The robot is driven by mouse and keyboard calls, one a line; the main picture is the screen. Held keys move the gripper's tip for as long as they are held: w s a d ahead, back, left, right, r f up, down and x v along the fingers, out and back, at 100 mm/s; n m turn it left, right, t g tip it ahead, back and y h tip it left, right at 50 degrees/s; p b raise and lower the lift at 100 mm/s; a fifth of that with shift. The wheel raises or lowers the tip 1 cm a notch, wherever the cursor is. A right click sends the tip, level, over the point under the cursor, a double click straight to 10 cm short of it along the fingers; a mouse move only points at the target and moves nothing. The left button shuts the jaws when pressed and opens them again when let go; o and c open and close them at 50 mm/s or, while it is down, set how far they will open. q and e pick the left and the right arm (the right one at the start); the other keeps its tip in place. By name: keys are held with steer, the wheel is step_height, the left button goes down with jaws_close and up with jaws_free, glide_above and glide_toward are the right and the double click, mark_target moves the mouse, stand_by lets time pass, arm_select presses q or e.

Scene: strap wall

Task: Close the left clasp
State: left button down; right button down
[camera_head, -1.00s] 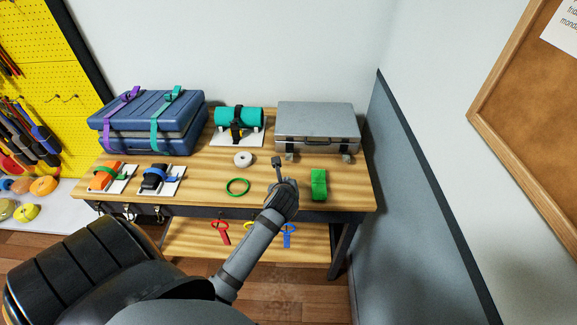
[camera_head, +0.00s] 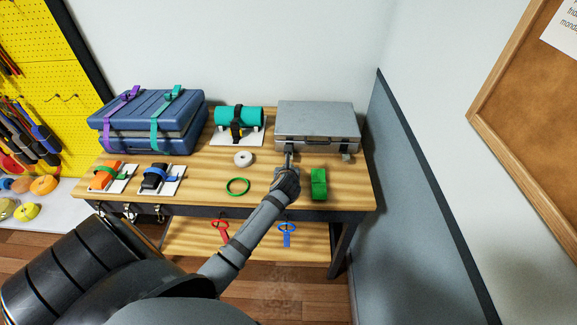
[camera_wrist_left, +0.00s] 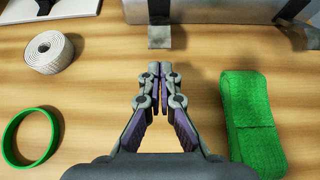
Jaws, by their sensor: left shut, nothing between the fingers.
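A grey metal case (camera_head: 318,115) stands at the back right of the bench. Its left clasp (camera_wrist_left: 160,36) hangs out from the front face as a grey tab with a dark upper part, tilted away from the case. In the head view my gripper partly hides it. The right clasp (camera_head: 346,156) also sticks out from the front. My left gripper (camera_head: 289,155) is in front of the left clasp. In the left wrist view its fingertips (camera_wrist_left: 160,68) are together and empty, just short of the tab and in line with it. My right gripper is not in view.
A green strap roll (camera_head: 319,184) lies right of my gripper, a white tape roll (camera_head: 243,159) and a green ring (camera_head: 238,187) left. A teal roll (camera_head: 238,117) on a stand and a blue case (camera_head: 150,115) sit further left. Bare wood lies directly before the case.

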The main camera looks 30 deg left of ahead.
arm_select(q)
steer(key=shift+x, duration=1.3)
steer(key=shift+r, duration=0.1)
